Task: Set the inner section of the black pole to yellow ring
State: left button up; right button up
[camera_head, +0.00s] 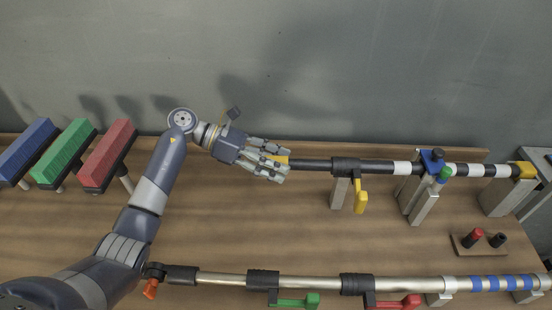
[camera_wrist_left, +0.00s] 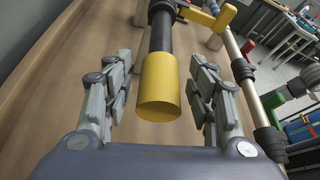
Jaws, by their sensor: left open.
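The black pole (camera_head: 310,163) lies level above the wooden table, held on grey posts. White rings mark its right part, and it has a yellow lever (camera_head: 361,195) below a black collar. A yellow end piece (camera_wrist_left: 160,88) caps its near end in the left wrist view. My left gripper (camera_head: 287,160) is at the pole's left end in the head view. Its fingers are open on both sides of the yellow end, with gaps showing in the wrist view. A yellow block (camera_head: 523,170) sits at the pole's far right end. My right gripper is not in view.
A silver pole (camera_head: 220,279) with green and red levers runs along the table's front. Blue, green and red blocks (camera_head: 105,150) stand at the left. A small stand with red and black knobs (camera_head: 478,243) is at the right. A grey wall closes the back.

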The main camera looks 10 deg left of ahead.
pick_arm(q)
jog(key=shift+c, duration=0.8)
grip_shut()
jog(key=shift+a+f+b, duration=0.2)
jog(key=shift+a+b, duration=0.1)
jog(key=shift+a, duration=0.05)
jog(key=s+a+b, duration=0.2)
jog(key=a+b, duration=0.3)
jog(key=a, duration=0.4)
jog(key=shift+r+b, duration=0.15)
jog(key=shift+b, duration=0.15)
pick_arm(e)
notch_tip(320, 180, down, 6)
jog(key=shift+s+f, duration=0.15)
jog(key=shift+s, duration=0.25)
pick_arm(q)
jog(key=shift+a, duration=0.1)
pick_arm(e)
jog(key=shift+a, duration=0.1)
pick_arm(q)
jog(key=shift+o, duration=0.8)
grip_release()
